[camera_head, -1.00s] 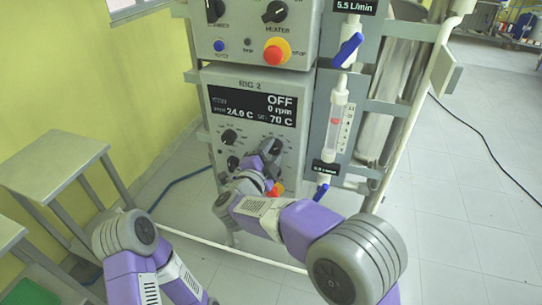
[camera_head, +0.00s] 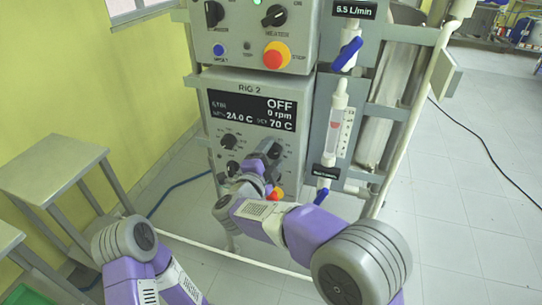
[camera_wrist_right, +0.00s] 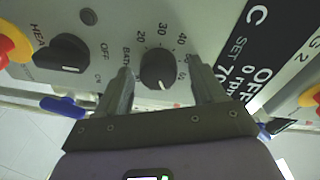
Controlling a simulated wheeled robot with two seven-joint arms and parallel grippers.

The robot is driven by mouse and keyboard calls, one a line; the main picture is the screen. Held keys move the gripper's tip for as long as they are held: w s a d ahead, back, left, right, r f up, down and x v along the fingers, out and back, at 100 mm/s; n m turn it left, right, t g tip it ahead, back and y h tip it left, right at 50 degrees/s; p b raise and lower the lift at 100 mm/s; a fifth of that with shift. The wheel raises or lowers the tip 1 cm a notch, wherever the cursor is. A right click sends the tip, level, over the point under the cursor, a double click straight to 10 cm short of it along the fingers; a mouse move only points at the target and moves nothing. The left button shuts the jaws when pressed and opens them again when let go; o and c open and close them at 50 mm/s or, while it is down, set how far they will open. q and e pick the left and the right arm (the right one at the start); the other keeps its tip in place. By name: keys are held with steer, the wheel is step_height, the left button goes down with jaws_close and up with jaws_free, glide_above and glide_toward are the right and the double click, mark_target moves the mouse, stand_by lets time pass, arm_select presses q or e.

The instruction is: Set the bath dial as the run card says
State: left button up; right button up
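The bath dial (camera_wrist_right: 157,70) is a round black knob on a pale panel, with numbers around it and BATH printed beside it. A white mark shows on its lower edge in the wrist view. My right gripper (camera_wrist_right: 163,82) is open, one finger on each side of the dial with small gaps. In the head view the right gripper (camera_head: 266,162) covers most of that dial. The RIG 2 display (camera_head: 253,110) reads OFF, 0 rpm, 24.0 C and set 70 C. My left gripper is out of view; the run card is not seen.
Two smaller black knobs (camera_head: 228,141) are left of the right gripper. A flow tube (camera_head: 337,122) and blue valve handle (camera_head: 346,53) stand right. A grey table (camera_head: 55,170) is left.

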steer(key=shift+s, duration=0.1)
steer(key=p+v, duration=0.1)
steer(key=v, duration=0.6)
steer(key=shift+s, duration=0.25)
steer(key=shift+a, duration=0.15)
